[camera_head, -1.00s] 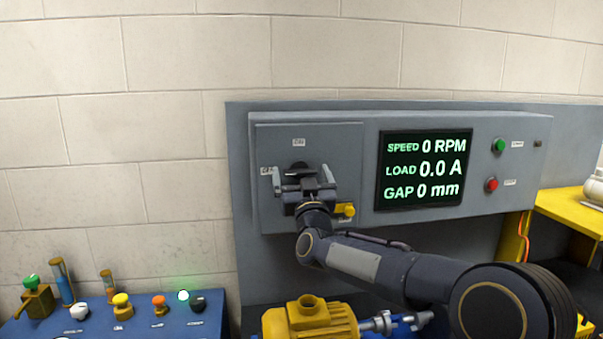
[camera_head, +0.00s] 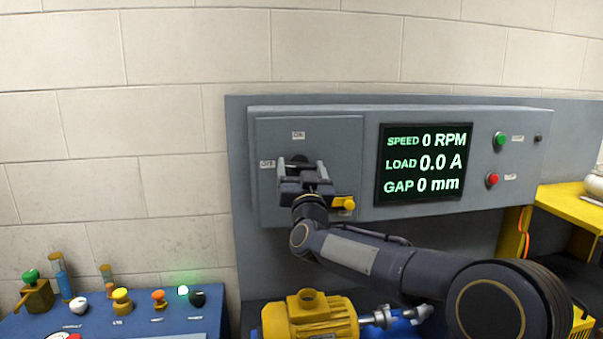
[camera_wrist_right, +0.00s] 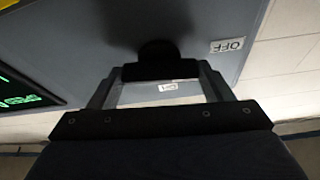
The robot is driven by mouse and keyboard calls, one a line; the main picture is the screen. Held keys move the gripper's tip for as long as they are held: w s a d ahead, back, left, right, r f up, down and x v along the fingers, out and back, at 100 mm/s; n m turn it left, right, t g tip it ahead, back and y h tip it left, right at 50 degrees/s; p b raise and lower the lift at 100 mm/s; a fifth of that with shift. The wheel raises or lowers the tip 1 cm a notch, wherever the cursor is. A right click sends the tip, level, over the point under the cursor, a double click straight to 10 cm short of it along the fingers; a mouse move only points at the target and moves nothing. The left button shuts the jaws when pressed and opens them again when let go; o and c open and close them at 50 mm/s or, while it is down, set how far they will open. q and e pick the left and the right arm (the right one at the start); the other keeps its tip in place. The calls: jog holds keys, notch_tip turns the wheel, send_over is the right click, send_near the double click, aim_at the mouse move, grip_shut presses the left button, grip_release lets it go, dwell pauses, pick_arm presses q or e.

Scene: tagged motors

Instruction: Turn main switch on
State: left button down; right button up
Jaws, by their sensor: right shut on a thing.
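The main switch (camera_head: 298,159) is a dark rotary handle on the door of a grey panel (camera_head: 340,135), with an ON label above it and an OFF label to its left. My right gripper (camera_head: 302,170) is in front of it and covers most of it. In the right wrist view, the fingers of my right gripper (camera_wrist_right: 160,72) are shut on the dark handle of the switch (camera_wrist_right: 158,50), one on each side. The handle's exact angle is hard to tell. My left gripper is not in view.
A display (camera_head: 425,163) reads 0 RPM, 0.0 A and 0 mm. Green (camera_head: 500,139) and red (camera_head: 492,179) buttons are right of it. A yellow knob (camera_head: 345,203) is just below my gripper. A yellow motor (camera_head: 310,317) and a blue bench (camera_head: 120,325) stand below.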

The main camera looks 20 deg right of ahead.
jog(key=shift+f+m+h+b, duration=0.1)
jog(key=shift+m+h+b, duration=0.35)
jog(key=shift+m, duration=0.75)
jog(key=m+g+h, duration=0.1)
jog(key=m, duration=0.1)
jog(key=shift+a+m, duration=0.1)
jog(key=shift+m, duration=0.2)
jog(key=m+g+h, duration=0.1)
jog(key=m, duration=0.1)
jog(key=m+g, duration=0.1)
jog(key=m, duration=0.1)
jog(key=shift+m+h, duration=0.35)
jog(key=shift+m, duration=0.05)
jog(key=m, duration=0.1)
jog(key=m+g, duration=0.1)
jog(key=m, duration=0.1)
jog(key=m+g+p, duration=0.1)
jog(key=m, duration=0.1)
jog(key=shift+r+h, duration=0.25)
jog(key=shift+h, duration=0.15)
jog(key=m+g, duration=0.1)
jog(key=m, duration=0.1)
jog(key=m+g+p, duration=0.1)
jog(key=m, duration=0.2)
jog(key=shift+y+p, duration=0.3)
jog(key=shift+m, duration=0.3)
jog(key=o, duration=1)
